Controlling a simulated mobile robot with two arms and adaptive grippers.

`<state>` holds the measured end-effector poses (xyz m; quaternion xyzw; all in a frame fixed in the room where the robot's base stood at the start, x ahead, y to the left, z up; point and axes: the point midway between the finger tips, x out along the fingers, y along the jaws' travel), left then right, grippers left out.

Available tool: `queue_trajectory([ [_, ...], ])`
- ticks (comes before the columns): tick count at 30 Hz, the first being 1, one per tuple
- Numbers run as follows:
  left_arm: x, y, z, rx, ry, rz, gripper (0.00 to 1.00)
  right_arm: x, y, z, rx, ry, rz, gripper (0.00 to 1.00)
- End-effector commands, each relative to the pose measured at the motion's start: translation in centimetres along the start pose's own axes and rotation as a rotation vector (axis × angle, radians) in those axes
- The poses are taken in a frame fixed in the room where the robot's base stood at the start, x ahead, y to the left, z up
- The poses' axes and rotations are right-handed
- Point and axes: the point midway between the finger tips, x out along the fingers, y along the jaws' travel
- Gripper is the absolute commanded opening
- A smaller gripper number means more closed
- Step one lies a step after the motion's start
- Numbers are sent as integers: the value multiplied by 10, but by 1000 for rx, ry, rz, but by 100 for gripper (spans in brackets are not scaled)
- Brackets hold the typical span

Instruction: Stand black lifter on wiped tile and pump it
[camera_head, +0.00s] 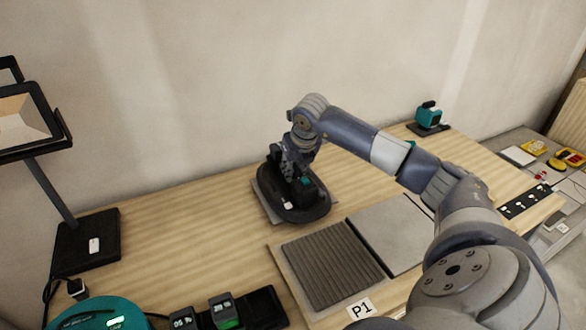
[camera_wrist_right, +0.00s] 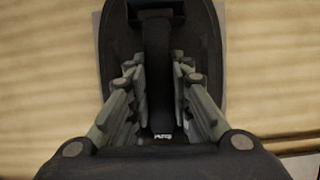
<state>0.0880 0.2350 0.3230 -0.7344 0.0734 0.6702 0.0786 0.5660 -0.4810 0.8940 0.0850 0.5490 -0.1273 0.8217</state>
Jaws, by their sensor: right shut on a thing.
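The black lifter (camera_head: 309,211) is an oval black body with a handle, on the wooden bench near the wall. A grey tile or plate edge (camera_head: 264,204) shows beneath it. My right gripper (camera_head: 299,172) is above it, shut on its handle. In the right wrist view, the fingers (camera_wrist_right: 159,95) close on both sides of the lifter's handle (camera_wrist_right: 158,60). On the bench in front are a ribbed dark grey tile (camera_head: 332,264) and a smooth lighter tile (camera_head: 395,232), on a pale base marked P1. I cannot tell which tile is wiped. My left gripper is not in view.
A lamp or screen stand (camera_head: 86,247) is at the left. Dark small devices (camera_head: 225,310) and a teal device (camera_head: 95,316) lie at the front left. Another teal tool (camera_head: 428,116) stands at the back right. A grey side table (camera_head: 535,190) holds yellow items.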

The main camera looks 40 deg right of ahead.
Motion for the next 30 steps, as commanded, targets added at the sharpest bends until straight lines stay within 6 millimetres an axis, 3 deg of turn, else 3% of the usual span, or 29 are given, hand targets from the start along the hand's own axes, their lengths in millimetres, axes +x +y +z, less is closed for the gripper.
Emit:
queue_trajectory([
  [1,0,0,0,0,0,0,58,-2,0,2,1,-6,1,0],
  [2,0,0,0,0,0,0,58,-2,0,2,1,-6,1,21],
  [5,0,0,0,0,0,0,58,-2,0,2,1,-5,1,43],
  [17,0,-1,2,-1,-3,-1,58,-3,0,-1,-1,3,-1,43],
  [20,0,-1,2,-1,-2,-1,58,-16,0,1,-1,-2,-1,43],
  [30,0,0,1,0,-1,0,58,-88,0,2,-1,-6,0,43],
])
